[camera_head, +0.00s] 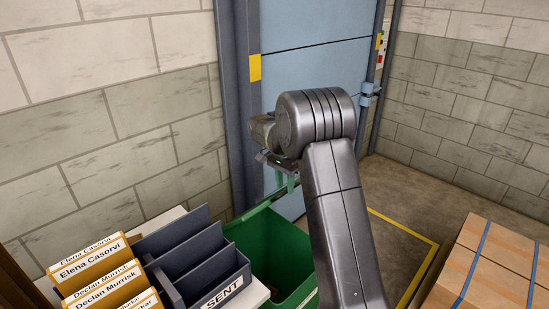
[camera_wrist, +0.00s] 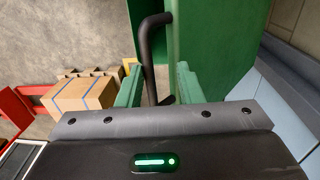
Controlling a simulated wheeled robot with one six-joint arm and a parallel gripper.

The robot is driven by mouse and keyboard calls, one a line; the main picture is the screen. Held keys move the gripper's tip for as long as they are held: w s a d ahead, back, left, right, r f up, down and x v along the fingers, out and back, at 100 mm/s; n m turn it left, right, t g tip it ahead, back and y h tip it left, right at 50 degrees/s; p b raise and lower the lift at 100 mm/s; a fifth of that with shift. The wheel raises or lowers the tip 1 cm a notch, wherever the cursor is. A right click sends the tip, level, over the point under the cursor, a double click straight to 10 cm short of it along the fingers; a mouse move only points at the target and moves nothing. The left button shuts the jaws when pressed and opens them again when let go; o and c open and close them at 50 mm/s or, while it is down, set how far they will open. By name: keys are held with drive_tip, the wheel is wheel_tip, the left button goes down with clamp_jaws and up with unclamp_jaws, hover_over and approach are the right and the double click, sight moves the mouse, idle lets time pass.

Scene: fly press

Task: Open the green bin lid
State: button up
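The green bin (camera_head: 262,245) stands at lower centre in the head view, with its top open and its inside visible. Its lid appears raised and nearly edge-on at the back; in the wrist view it is a large green panel (camera_wrist: 215,45). A dark bar handle (camera_wrist: 147,58) on the lid lies between my gripper's (camera_wrist: 160,72) two green fingers, nearer the left one. The fingers are apart, with a gap to the right of the handle. Contact with the left finger cannot be told. In the head view my gripper (camera_head: 284,178) is above the bin's back, partly hidden by my arm.
Grey file trays (camera_head: 190,262) marked SENT and yellow name folders (camera_head: 100,275) stand left of the bin. Strapped cartons (camera_head: 495,265) are at lower right. A blue door (camera_head: 315,65) is behind. The floor between bin and cartons has a yellow line.

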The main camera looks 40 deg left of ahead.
drive_tip(key=shift+w+a+r+p, duration=0.1)
drive_tip(key=shift+a+r+p, duration=0.55)
drive_tip(key=shift+r+p, duration=0.3)
drive_tip(key=shift+a+r+p, duration=0.6)
drive_tip(key=shift+r+p, duration=0.35)
drive_tip(key=a+r, duration=0.6)
drive_tip(key=r, duration=0.2)
drive_tip(key=shift+w+a, duration=0.15)
drive_tip(key=shift+w, duration=0.05)
drive_tip(key=shift+w+r, duration=0.1)
drive_tip(key=shift+r, duration=0.05)
